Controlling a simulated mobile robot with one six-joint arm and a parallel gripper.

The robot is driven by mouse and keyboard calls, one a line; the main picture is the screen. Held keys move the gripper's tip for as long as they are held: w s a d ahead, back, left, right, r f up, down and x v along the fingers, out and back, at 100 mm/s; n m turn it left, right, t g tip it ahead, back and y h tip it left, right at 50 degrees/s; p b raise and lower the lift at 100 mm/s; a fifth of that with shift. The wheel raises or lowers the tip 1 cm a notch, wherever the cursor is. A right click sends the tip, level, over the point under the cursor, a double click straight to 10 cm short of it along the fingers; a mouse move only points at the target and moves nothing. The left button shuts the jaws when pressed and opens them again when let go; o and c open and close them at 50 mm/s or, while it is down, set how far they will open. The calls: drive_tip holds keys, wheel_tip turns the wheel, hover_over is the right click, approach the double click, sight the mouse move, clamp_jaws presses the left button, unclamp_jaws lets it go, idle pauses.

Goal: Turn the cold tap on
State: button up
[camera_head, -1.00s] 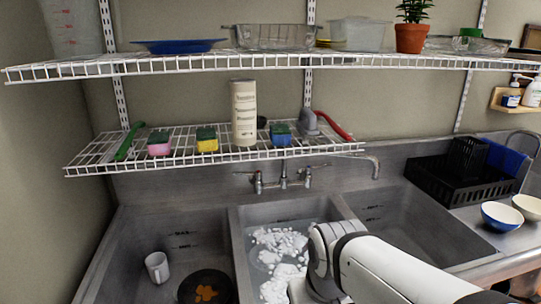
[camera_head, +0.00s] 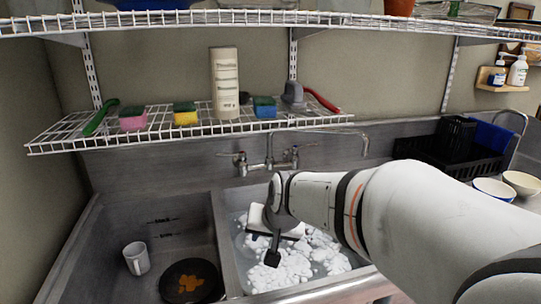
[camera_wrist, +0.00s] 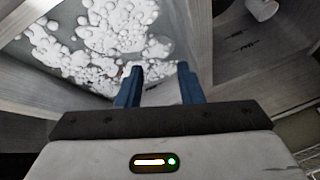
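The wall-mounted tap (camera_head: 268,160) is at the back of the middle sink basin in the head view. It has a left handle (camera_head: 240,162) and a right handle (camera_head: 292,155), and a long spout reaching right. Any hot or cold marks are too small to read. My gripper (camera_head: 272,256) is over the foamy middle basin, in front of and below the tap, apart from it. In the wrist view my gripper's two blue fingers (camera_wrist: 158,76) stand apart with nothing between them. The tap is not in the wrist view.
A wire shelf (camera_head: 70,135) with sponges, a canister and brushes hangs above the tap. Foam (camera_head: 310,262) fills part of the middle basin. The left basin holds a mug (camera_head: 137,258) and a dark pan (camera_head: 205,290). A black dish rack (camera_head: 420,150) and bowls stand right.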

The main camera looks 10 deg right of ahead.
drive_tip(key=w+d+r+m+t, duration=0.2)
drive_tip(key=w+r+m+t, duration=0.15)
drive_tip(key=w, duration=0.95)
drive_tip(key=m+t+h, duration=0.3)
drive_tip(key=m+h, duration=1)
drive_tip(key=m, duration=0.5)
approach(315, 145)
drive_tip(key=x, duration=0.4)
drive_tip(key=shift+n, duration=0.25)
drive_tip(key=shift+p+x, duration=0.85)
drive_tip(key=shift+x, duration=2.6)
clamp_jaws()
drive_tip(key=shift+d, duration=0.1)
